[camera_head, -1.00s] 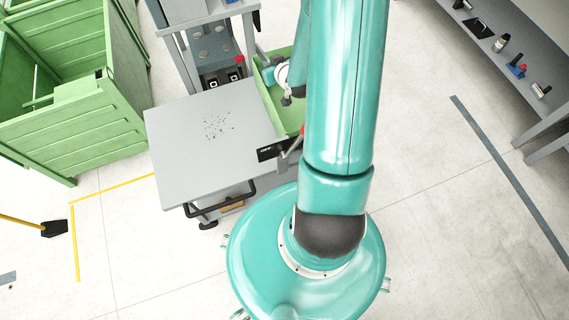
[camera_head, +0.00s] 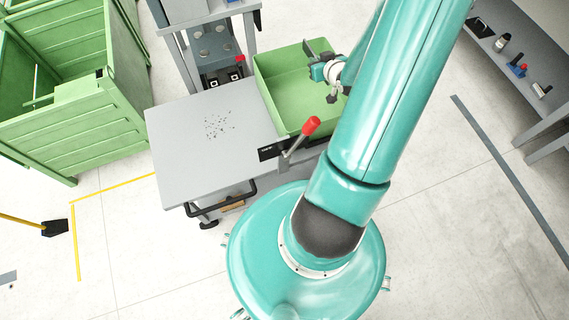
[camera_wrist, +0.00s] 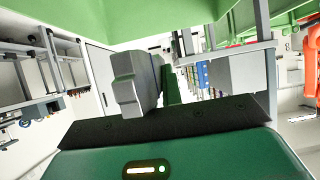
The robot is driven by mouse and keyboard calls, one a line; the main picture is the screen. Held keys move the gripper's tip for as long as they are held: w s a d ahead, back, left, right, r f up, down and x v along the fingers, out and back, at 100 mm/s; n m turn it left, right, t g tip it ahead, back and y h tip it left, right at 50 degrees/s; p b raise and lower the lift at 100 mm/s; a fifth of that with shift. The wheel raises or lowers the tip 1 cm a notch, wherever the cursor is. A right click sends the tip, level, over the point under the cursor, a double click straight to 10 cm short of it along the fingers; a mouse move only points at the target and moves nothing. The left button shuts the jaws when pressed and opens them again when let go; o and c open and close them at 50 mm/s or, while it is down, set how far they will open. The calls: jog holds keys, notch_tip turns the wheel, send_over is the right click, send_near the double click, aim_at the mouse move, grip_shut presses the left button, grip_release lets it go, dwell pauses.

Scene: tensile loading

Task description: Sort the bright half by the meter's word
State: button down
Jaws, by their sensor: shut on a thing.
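My gripper (camera_head: 313,51) is over the far part of the green tray (camera_head: 272,97) in the head view. I cannot pick out the bright half in any view. A black plate (camera_head: 268,153) with tiny white marks sits at the tray's near end; its word is too small to read.
A lever with a red knob (camera_head: 311,125) rises by the tray's near end. A grey table (camera_head: 180,150) with dark specks is left of the tray. A grey test frame (camera_head: 212,52) stands behind. Green crates (camera_head: 85,125) are at left; a bench (camera_head: 540,105) is at right.

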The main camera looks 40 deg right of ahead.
jog(key=shift+f, duration=0.95)
jog(key=c, duration=1.5)
grip_release()
jog(key=v, duration=1.4)
jog(key=shift+w+d, duration=0.1)
